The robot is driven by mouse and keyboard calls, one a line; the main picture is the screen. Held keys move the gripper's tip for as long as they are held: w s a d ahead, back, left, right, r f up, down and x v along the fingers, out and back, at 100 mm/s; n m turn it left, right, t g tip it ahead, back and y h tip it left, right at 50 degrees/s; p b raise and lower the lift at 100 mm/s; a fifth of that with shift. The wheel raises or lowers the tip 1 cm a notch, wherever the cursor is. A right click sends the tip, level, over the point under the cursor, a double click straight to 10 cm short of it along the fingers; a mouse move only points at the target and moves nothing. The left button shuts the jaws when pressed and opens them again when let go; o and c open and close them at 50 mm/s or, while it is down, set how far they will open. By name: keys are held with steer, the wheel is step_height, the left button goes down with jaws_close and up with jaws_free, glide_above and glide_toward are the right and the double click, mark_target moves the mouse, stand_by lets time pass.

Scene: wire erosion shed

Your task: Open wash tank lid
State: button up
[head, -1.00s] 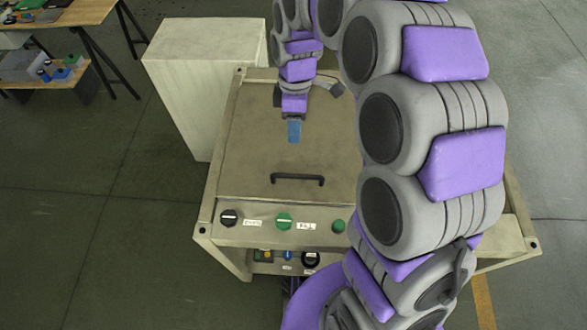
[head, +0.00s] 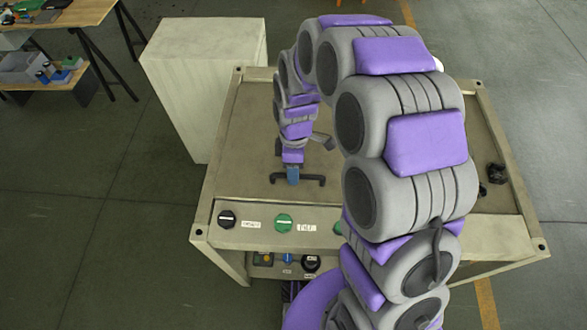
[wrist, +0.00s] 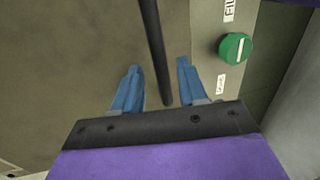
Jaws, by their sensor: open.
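The wash tank lid (head: 245,135) is a flat beige panel lying shut on top of the tank. Its dark bar handle (head: 315,181) is near the lid's front edge. My gripper (head: 292,182) points down at the handle and hides its middle. In the wrist view my gripper (wrist: 159,66) is open, with one blue finger on each side of the handle (wrist: 154,45). The bar passes through the gap and shows free space on both sides. I cannot tell how deep the fingers reach around it.
The tank's front panel holds a black knob (head: 227,219) and a green knob (head: 284,223), which also shows in the wrist view (wrist: 235,48). A pale cabinet (head: 205,85) stands to the left. A small black item (head: 496,173) lies on the tank's right side.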

jaws_close()
stand_by(0.4)
stand_by(0.4)
